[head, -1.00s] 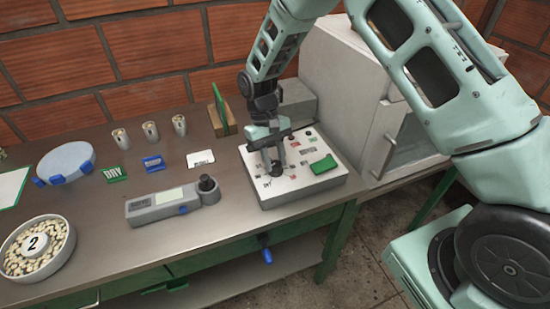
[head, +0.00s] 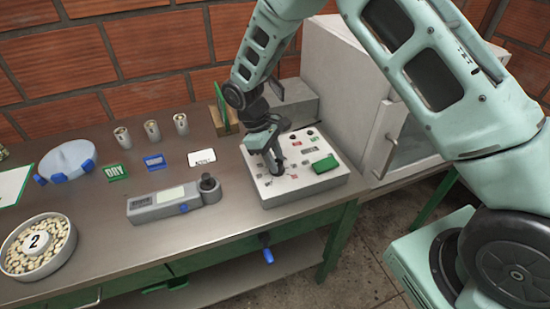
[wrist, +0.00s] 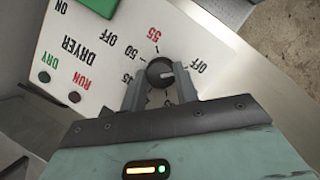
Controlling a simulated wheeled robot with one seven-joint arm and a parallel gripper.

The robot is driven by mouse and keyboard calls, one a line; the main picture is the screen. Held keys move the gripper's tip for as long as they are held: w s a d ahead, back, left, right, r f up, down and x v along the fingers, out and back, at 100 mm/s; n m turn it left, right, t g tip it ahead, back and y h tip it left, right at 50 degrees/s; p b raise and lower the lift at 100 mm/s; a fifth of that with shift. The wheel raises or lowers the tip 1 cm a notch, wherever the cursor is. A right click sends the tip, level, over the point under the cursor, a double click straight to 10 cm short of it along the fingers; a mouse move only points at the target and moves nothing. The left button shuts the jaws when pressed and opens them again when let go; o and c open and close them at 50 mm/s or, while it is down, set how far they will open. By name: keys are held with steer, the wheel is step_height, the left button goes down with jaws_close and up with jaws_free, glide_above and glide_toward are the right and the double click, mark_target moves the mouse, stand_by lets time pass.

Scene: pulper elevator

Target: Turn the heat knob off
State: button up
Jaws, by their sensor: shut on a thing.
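The white dryer control box (head: 325,182) stands at the right end of the metal table; its printed panel (wrist: 75,35) also shows in the wrist view. The heat knob (wrist: 160,72) is small, round and dark, with a pale pointer mark on its right side, towards an OFF label (wrist: 197,67). Marks 45, 50 and a red 55 lie around it. My gripper (wrist: 159,88) is shut on the knob, one finger on each side. In the head view, my gripper (head: 275,165) is low over the panel and hides the knob.
A green switch (head: 325,163) is on the box, right of my gripper. A grey handheld meter (head: 165,203) lies to the left. A bowl of beans (head: 38,245) stands at far left. A grey cabinet (head: 350,90) is behind right. Brick wall backs the table.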

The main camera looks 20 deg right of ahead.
stand_by(0.4)
steer(key=o, duration=1)
steer(key=b+v, duration=0.3)
steer(key=v, duration=1.4)
steer(key=shift+a+r, duration=0.1)
steer(key=shift+r, duration=0.1)
